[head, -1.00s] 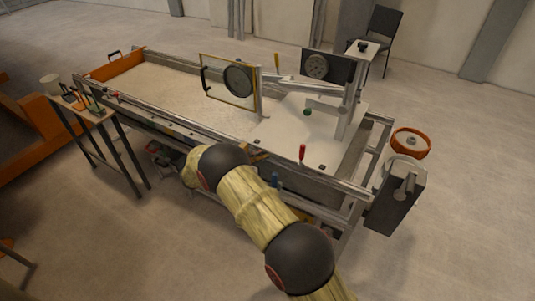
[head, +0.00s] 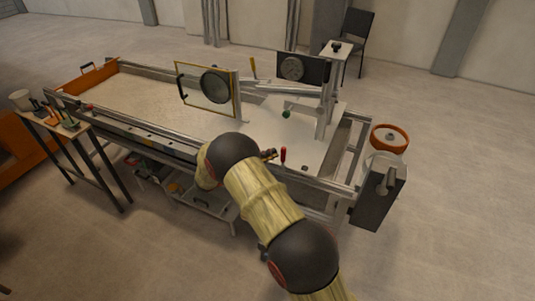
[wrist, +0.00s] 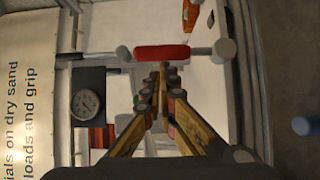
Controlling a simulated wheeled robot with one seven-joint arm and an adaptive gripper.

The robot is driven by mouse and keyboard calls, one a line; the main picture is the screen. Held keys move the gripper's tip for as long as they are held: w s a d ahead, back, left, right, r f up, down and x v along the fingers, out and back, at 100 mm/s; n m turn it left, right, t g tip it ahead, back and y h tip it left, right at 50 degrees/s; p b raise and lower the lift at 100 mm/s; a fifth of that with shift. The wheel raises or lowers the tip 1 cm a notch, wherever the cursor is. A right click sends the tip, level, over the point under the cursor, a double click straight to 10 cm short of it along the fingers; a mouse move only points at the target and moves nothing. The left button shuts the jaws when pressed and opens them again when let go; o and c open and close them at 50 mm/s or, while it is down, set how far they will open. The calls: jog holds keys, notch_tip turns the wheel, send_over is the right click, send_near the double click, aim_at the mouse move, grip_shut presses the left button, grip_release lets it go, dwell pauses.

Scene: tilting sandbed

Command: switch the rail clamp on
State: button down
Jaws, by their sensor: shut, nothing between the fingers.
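A red-handled lever (head: 283,156) stands upright at the near rail of the sandbed; it appears to be the rail clamp's handle, though no label confirms this. In the wrist view the red handle (wrist: 162,52) lies crosswise just beyond my fingertips. My gripper (wrist: 163,76) is shut and empty, its fingers meeting close to the handle; whether they touch it I cannot tell. In the head view my gripper (head: 268,154) shows small, just left of the lever, partly hidden by my arm. The clamp's base is not clear.
The sandbed (head: 140,95) stretches left. A green knob (head: 286,114) hangs beyond the lever. A dark box (head: 378,197) and orange-rimmed wheel (head: 390,138) are at the right end. A blue part (wrist: 305,126) shows right.

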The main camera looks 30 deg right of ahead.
jog(key=shift+r, duration=0.1)
jog(key=shift+s+d+r+m, duration=0.1)
jog(key=shift+s+d+m, duration=0.1)
jog(key=shift+m, duration=0.1)
